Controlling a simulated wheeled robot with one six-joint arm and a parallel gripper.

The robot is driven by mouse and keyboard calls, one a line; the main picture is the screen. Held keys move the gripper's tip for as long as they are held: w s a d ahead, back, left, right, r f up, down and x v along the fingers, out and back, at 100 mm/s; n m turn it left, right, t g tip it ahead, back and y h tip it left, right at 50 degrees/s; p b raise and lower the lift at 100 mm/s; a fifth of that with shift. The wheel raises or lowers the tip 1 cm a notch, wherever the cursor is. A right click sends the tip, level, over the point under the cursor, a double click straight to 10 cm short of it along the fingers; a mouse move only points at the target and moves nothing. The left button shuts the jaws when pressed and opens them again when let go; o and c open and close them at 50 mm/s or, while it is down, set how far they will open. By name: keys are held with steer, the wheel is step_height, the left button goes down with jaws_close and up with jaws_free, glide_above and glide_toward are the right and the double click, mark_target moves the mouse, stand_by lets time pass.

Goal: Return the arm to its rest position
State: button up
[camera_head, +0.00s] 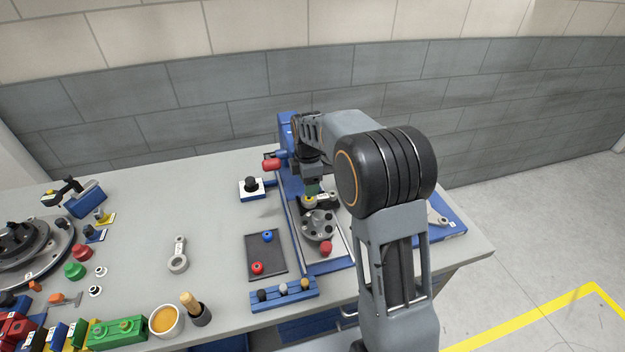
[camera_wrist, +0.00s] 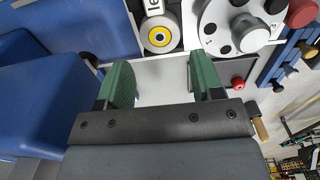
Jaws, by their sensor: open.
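My arm reaches over the right part of the grey table. My gripper (camera_wrist: 160,85) points down at the blue fixture. Its two green-padded fingers are apart, with nothing between them but a pale plate behind. In the head view my gripper (camera_head: 313,188) is partly hidden by my arm. The blue chassis fixture (camera_head: 290,205) holds a round grey disc (camera_head: 318,226) with dark holes, which also shows in the wrist view (camera_wrist: 238,25). A yellow-ringed round part (camera_wrist: 159,34) lies just beyond the fingers and apart from them.
A dark tray (camera_head: 265,257) with red and blue knobs and a blue rack (camera_head: 284,294) stand left of the fixture. A black-knobbed white box (camera_head: 251,188) is behind. A grey link (camera_head: 178,255), an orange-filled cup (camera_head: 166,321) and a turntable (camera_head: 30,250) are further left.

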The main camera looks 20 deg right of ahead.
steer(key=shift+f+b, duration=1.85)
steer(key=shift+f, duration=1.25)
steer(key=c, duration=0.5)
steer(key=shift+r, duration=0.1)
steer(key=shift+c, duration=0.2)
steer(key=shift+r+p, duration=0.15)
steer(key=shift+p, duration=0.15)
steer(key=shift+r+p, duration=0.65)
steer(key=shift+r, duration=0.2)
steer(key=shift+r, duration=0.1)
steer(key=shift+r+p, duration=1.15)
steer(key=shift+r, duration=0.25)
